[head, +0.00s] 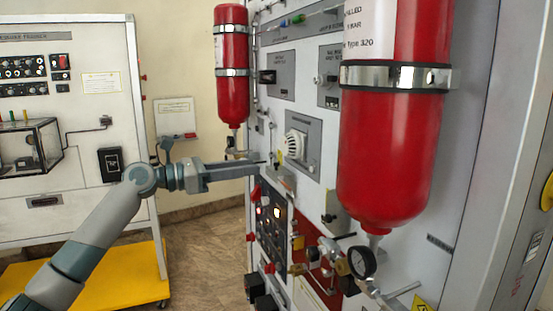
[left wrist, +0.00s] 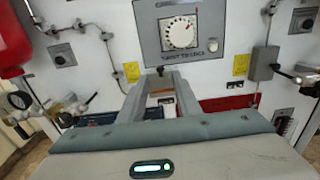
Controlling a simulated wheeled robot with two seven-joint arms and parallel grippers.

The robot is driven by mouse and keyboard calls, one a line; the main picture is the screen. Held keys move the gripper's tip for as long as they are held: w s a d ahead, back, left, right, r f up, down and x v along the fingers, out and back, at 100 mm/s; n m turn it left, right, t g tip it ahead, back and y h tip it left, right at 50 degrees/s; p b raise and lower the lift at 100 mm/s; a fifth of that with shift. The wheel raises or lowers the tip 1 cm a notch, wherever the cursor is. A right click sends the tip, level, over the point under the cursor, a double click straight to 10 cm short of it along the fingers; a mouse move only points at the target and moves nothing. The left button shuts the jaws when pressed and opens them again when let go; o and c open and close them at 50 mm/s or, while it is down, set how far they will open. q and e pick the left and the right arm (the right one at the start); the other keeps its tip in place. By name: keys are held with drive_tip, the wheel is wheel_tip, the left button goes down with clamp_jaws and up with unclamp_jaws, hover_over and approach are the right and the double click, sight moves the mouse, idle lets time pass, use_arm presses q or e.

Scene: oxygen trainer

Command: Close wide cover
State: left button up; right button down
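My left gripper (head: 240,171) reaches in from the left, its fingers pointing at the white panel front below the round white dial (head: 295,145). In the left wrist view the two fingers (left wrist: 163,82) stand apart, with a small pale and reddish part of the panel showing between them. A small pale ledge-like part (head: 280,180), possibly the wide cover, sticks out by the fingertips in the head view. I cannot tell its angle or whether the fingers touch it. My right gripper is not in view.
A smaller red cylinder (head: 232,100) hangs just beyond my left gripper. A white trainer cabinet (head: 85,190) stands at the left; open floor lies between.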

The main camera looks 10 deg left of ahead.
sight(276, 163)
use_arm(q)
drive_tip(key=p+x, duration=0.2)
drive_tip(key=x, duration=0.7)
drive_tip(key=shift+a, duration=0.1)
clamp_jaws()
